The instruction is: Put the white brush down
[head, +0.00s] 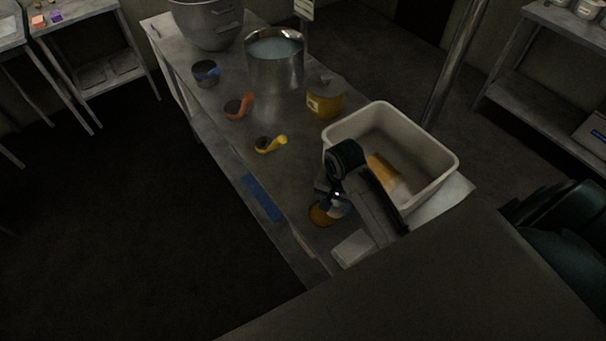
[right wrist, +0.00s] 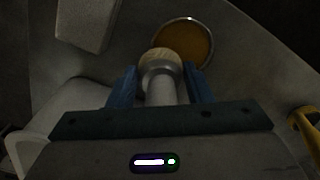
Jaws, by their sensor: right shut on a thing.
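The white brush (right wrist: 160,84) is between the blue fingers of my right gripper (right wrist: 159,72) in the right wrist view, with its round tan end pointing away from the palm. My right gripper (head: 333,192) is shut on it near the front end of the long table. The brush's tan end lies at the near rim of a round dish with an orange-brown filling (right wrist: 183,41). I cannot tell whether they touch. The dish also shows in the head view (head: 321,214), partly under the gripper. My left gripper is not in view.
A white bin (head: 440,172) stands beside my right arm, with a tan thing inside. A pale block (head: 353,248) lies near the table's front end. Scoops, including a yellow one (head: 270,145), a yellow pot (head: 324,103) and a steel pot (head: 275,72) stand farther back. A blue strip (head: 262,198) lies along the left edge.

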